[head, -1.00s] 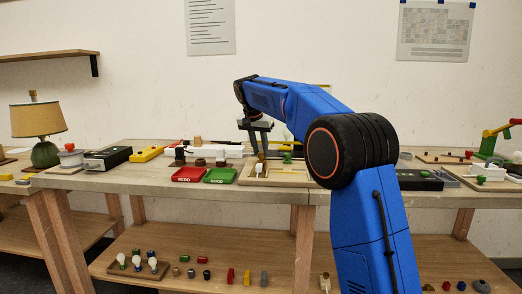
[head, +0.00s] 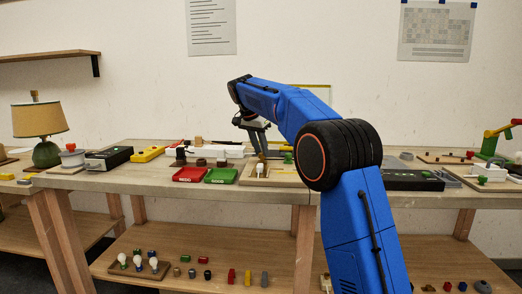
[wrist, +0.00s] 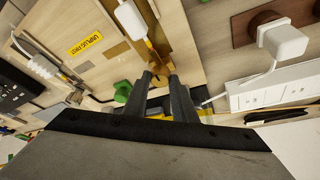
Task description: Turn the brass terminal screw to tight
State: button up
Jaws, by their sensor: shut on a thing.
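The lamp wiring board (head: 282,182) lies on the bench, and it also shows in the wrist view (wrist: 100,72). My gripper (wrist: 160,72) points down at the board and is shut on the brass terminal screw (wrist: 157,59). The fingers hide most of the screw, and its tightness cannot be read. A white plug-like piece (wrist: 131,18) with a cord lies beside the brass strip. In the head view my gripper (head: 262,155) leans above the board, and the screw is too small to make out.
A green knob (wrist: 122,91) stands left of the fingers. A yellow "UNPLUG FIRST" label (wrist: 86,43) is on the board. A white power strip (wrist: 268,92) and a plug on a brown block (wrist: 282,40) are to the right. Red (head: 190,175) and green (head: 220,176) trays lie nearby.

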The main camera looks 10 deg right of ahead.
jog(key=o, duration=1)
jog(key=shift+o, duration=0.2)
jog(key=shift+r, duration=0.1)
jog(key=v, duration=1.7)
